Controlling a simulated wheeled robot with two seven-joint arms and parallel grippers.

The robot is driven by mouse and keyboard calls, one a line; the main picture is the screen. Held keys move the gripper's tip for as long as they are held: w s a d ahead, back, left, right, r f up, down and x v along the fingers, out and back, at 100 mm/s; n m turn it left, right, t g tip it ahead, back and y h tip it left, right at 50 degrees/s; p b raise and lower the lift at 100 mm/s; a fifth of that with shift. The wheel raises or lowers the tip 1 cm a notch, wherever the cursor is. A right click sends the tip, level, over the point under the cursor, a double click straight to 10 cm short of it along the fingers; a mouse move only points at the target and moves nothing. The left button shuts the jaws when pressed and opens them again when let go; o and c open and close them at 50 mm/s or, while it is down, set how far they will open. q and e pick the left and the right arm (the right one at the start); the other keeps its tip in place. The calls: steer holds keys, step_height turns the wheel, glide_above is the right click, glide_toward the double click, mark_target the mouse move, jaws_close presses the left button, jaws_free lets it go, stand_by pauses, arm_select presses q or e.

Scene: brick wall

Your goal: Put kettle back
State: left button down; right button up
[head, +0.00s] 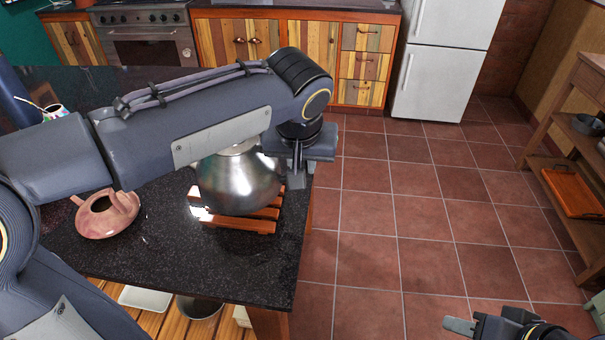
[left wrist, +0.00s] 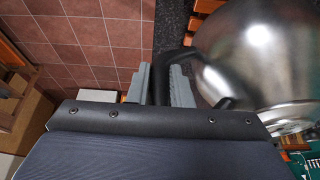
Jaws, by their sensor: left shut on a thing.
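A shiny metal kettle (head: 238,184) sits on or just over a slatted wooden trivet (head: 240,226) near the right edge of the dark countertop. My left arm crosses in front of the kettle's top and hides part of it. My left gripper (head: 297,172) is at the kettle's right side. In the left wrist view, the left gripper's fingers (left wrist: 164,84) are shut on the kettle's black handle (left wrist: 186,62), beside the round metal body (left wrist: 258,58). My right gripper (head: 462,326) shows only partly at the bottom right, over the floor, and its jaw opening is unclear.
A pink pot (head: 105,216) stands on the speckled black counter (head: 160,262) left of the kettle. A stove (head: 148,42), wooden cabinets (head: 240,38) and a white fridge (head: 432,82) stand behind. A wooden shelf (head: 570,120) is at the right. The tiled floor between is clear.

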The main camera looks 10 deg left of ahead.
arm_select(q)
steer(key=shift+w+f, duration=0.35)
steer(key=shift+s+x, duration=0.2)
steer(key=shift+x, duration=0.7)
steer(key=shift+s+x, duration=0.2)
steer(key=shift+x, duration=0.75)
steer(key=shift+f, duration=0.2)
steer(key=c, duration=1.8)
jaws_free()
steer(key=shift+f+b, duration=0.15)
steer(key=shift+b, duration=0.15)
steer(key=o, duration=0.5)
